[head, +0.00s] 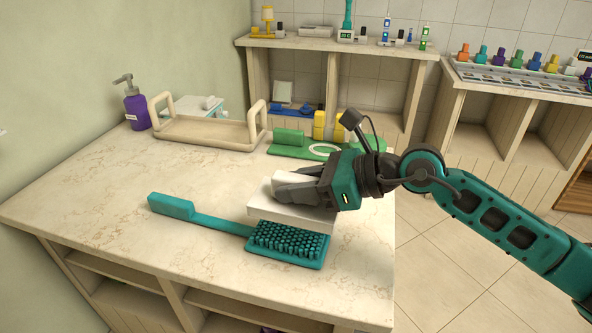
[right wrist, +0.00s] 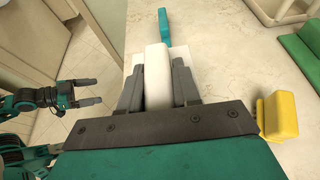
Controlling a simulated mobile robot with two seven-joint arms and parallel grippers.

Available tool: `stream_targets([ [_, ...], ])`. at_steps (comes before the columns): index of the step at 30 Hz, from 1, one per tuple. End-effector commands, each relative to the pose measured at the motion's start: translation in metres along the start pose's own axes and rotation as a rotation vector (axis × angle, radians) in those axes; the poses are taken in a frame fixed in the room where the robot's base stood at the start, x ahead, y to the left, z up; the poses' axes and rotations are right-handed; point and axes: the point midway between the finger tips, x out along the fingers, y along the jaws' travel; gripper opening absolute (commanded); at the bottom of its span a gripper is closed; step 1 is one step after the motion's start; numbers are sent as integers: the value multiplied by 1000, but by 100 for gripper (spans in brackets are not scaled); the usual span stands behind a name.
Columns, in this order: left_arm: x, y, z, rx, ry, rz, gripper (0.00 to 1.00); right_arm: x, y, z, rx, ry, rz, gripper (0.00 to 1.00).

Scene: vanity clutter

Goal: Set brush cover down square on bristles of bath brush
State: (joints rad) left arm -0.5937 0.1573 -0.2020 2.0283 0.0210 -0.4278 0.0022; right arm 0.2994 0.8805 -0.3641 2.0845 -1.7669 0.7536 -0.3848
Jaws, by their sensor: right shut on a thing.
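The teal bath brush (head: 210,221) lies on the counter with its bristles (head: 288,240) facing up and its handle toward the left. The white brush cover (head: 292,218) is a flat slab with a raised grip block. My right gripper (head: 288,188) is shut on that grip block, which also shows between its fingers in the right wrist view (right wrist: 157,75). The cover overlaps the far edge of the bristles in the head view, and the near bristles show. I cannot tell whether it touches them. My left gripper (right wrist: 88,92) is open and empty in the right wrist view.
A beige tray with handles (head: 208,130), a purple pump bottle (head: 136,105) and a green stand (head: 290,145) with yellow blocks (head: 319,124) are at the counter's back. The counter (head: 110,225) is bare around the brush. Its right edge runs below my right arm.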

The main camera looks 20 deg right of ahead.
Motion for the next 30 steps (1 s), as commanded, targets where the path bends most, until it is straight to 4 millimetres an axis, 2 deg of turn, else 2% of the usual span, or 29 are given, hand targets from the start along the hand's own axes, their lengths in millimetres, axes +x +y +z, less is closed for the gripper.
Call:
stream_targets([
  [1, -4, -2, -2, -1, -4, -6, 91, 6, -2, 9, -3, -1, -2, 2],
  [4, -7, -5, 3, -6, -16, -16, 100, 16, -2, 11, -8, 3, -4, 2],
  [9, -8, -5, 6, -13, -19, -21, 100, 21, -3, 10, -11, 7, -6, 2],
  [19, -6, -3, 7, -14, -18, -18, 100, 20, -2, 9, -12, 7, -5, 2],
  [30, 4, 2, 16, -12, -19, -1, 100, 30, -3, -14, -10, 7, -5, 2],
])
